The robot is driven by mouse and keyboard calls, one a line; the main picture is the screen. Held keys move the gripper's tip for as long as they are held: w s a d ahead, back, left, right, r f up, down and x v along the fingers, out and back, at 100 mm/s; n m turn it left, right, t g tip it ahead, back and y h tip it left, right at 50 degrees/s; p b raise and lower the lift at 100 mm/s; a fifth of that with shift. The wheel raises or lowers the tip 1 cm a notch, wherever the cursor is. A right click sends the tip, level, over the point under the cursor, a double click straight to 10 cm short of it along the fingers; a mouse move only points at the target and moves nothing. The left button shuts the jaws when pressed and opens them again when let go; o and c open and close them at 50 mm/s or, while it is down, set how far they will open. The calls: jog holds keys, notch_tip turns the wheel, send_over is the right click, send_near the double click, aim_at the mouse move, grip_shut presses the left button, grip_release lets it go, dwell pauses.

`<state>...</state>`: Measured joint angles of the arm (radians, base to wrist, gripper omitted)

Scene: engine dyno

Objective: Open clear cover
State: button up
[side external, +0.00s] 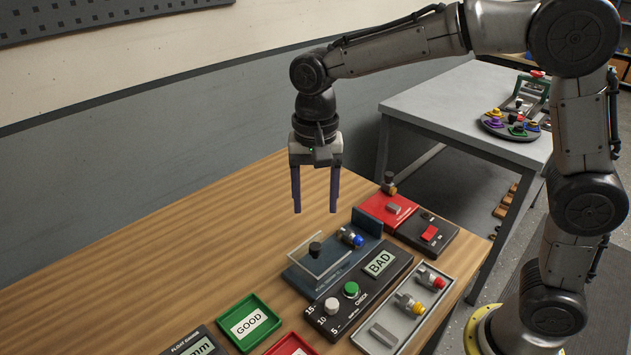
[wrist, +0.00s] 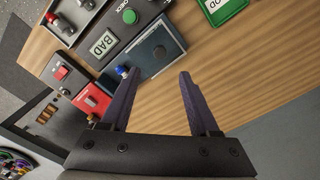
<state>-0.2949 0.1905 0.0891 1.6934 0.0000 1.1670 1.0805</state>
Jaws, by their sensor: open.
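The clear cover (side external: 322,262) is a see-through box-like panel on a blue-grey fixture (side external: 366,222) near the middle of the wooden bench. My gripper (side external: 315,211) is open and empty, pointing down above the bench behind the cover. Its two fingers also show apart in the wrist view (wrist: 158,72).
A blue-ended cylinder (side external: 350,237) sits on the fixture beside the cover. A dark panel with a BAD display (side external: 379,263) and a grey tray (side external: 425,311) lie in front. A green GOOD tray (side external: 249,322) is front left. The bench's left is clear.

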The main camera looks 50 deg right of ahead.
jog(key=shift+r, duration=1.9)
jog(key=s+d+r+t, duration=0.3)
jog(key=s+d+r, duration=0.45)
jog(key=s, duration=0.25)
jog(key=s+d+f+n+t, duration=0.2)
jog(key=s+d+f+n, duration=0.2)
jog(key=s+f+n, duration=0.4)
jog(key=s+n, duration=0.1)
jog(key=s, duration=0.2)
jog(key=shift+f+t, duration=0.25)
jog(key=shift+t, duration=0.05)
